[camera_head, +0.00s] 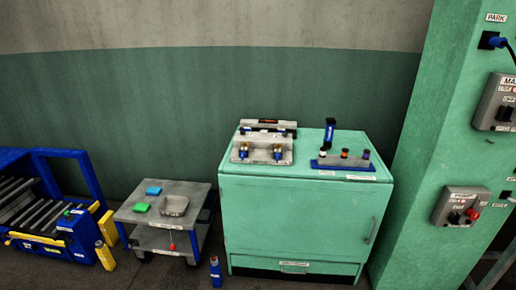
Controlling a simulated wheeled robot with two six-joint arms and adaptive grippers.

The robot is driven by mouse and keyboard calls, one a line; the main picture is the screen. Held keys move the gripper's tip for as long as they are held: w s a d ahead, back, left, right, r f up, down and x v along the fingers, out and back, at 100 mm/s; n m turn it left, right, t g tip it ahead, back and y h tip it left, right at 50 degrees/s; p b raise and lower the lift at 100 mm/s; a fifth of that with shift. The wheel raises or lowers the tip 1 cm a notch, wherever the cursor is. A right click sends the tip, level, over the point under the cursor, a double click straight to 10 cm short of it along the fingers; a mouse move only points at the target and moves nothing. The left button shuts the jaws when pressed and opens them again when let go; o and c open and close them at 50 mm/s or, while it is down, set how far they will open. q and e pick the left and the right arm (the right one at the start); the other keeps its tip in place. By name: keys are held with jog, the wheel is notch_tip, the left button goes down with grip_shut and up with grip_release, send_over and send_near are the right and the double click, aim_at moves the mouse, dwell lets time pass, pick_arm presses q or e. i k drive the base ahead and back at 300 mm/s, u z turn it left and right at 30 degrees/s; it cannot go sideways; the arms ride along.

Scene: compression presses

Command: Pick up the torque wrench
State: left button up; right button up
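I cannot pick out the torque wrench with certainty at this size. A long dark bar with an orange mark (268,122) lies along the back of a grey fixture (246,153) on the green cabinet (290,220). To its right, a blue upright piece (330,131) stands at the back of a blue rack (345,167) that holds several small dark-topped items. Neither of my grippers shows in the head view.
A grey cart (190,191) with a blue box, a green box and a metal tray stands left of the cabinet. A blue roller conveyor (45,240) is at far left. A green column (425,190) with switch boxes rises at right. A small blue bottle-like object (215,272) stands on the floor.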

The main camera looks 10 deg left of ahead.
aim_at(331, 121)
jog(key=k, duration=0.6)
jog(key=z, duration=0.3)
jog(key=i, duration=1.05)
jog(key=u, duration=0.4)
jog(key=i, duration=0.55)
jog(key=u, duration=0.8)
jog(key=i, duration=1.15)
jog(key=z, duration=0.1)
